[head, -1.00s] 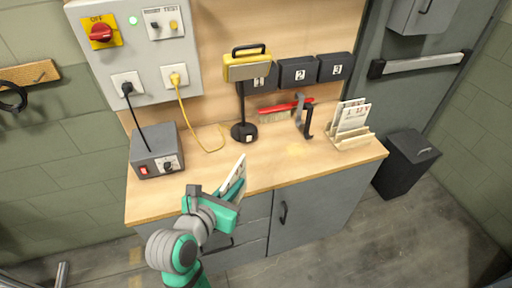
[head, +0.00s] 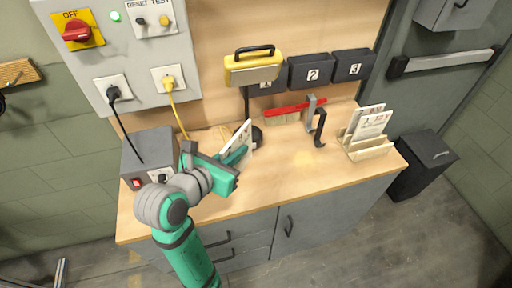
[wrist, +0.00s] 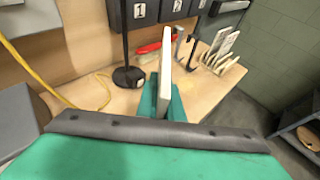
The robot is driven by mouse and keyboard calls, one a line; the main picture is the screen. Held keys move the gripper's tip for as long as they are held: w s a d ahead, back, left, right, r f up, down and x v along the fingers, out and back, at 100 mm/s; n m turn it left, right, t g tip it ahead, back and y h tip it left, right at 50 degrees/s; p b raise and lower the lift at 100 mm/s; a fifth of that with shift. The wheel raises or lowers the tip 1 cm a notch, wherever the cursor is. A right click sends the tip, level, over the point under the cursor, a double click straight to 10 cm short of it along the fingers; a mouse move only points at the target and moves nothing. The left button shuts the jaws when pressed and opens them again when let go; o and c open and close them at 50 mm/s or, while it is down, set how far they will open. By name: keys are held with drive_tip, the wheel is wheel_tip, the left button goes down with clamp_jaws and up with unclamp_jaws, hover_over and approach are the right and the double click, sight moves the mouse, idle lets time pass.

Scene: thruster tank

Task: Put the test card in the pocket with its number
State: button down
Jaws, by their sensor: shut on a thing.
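My gripper (head: 232,160) is shut on a white test card (head: 239,142) and holds it upright above the left part of the bench. In the wrist view the card (wrist: 164,75) shows nearly edge-on between the green fingers (wrist: 162,98); its number cannot be read. Three dark pockets hang on the back board: pocket 1 (head: 267,88), partly hidden behind a yellow lamp head (head: 252,69), pocket 2 (head: 313,72) and pocket 3 (head: 353,66). The card is below and left of the pockets, apart from them.
A wooden rack (head: 371,150) holds several cards (head: 371,124) at the bench's right. A grey power box (head: 147,153) and yellow cable (head: 179,115) are at left. The front middle bench (head: 290,165) is clear.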

drive_tip(key=w+d+f, duration=0.2)
drive_tip(key=w+f, duration=0.9)
drive_tip(key=f, duration=0.1)
drive_tip(key=shift+f, duration=0.15)
drive_tip(key=c, duration=1.9)
unclamp_jaws()
